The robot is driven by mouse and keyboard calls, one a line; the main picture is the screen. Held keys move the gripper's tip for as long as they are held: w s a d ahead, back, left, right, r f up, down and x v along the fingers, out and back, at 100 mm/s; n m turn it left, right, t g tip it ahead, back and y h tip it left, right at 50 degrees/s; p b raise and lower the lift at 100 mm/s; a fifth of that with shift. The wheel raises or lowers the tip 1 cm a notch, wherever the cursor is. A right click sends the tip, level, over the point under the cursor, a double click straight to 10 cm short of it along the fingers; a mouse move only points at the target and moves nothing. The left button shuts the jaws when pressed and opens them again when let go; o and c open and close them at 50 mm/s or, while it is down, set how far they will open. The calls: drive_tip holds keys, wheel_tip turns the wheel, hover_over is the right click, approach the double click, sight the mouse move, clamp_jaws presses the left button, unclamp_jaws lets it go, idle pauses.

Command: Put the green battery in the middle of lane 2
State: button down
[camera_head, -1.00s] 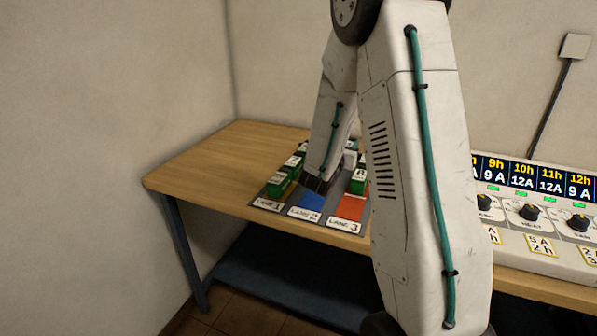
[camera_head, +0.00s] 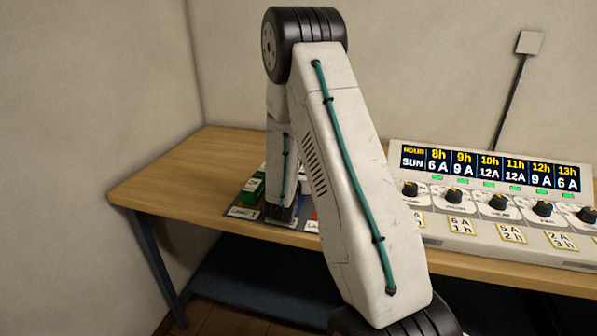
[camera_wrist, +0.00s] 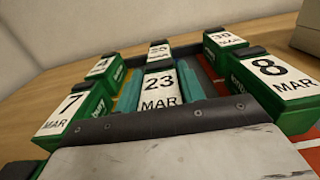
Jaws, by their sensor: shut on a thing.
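In the wrist view, my gripper (camera_wrist: 160,76) has a teal finger on each side of a battery labelled 23 MAR (camera_wrist: 160,92) and is shut on it. This battery is in the middle column, between the left and right rows; whether it touches the mat is hidden. Another battery (camera_wrist: 159,50) stands behind it in the same column. In the head view my arm hides the gripper and most of the lane mat (camera_head: 243,212); a green battery (camera_head: 251,190) shows at its left, by the lane 1 label.
In the wrist view, green batteries 7 MAR (camera_wrist: 70,112) and one behind it (camera_wrist: 104,67) stand left. Batteries 8 MAR (camera_wrist: 276,78) and 30 (camera_wrist: 226,40) stand right. A control console (camera_head: 490,200) is on the table (camera_head: 160,185), whose left part is clear.

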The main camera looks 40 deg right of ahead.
drive_tip(key=shift+f, duration=0.1)
drive_tip(key=shift+f, duration=0.15)
drive_tip(key=c, duration=0.9)
unclamp_jaws()
drive_tip(key=shift+a, duration=0.1)
drive_tip(key=shift+o, duration=0.2)
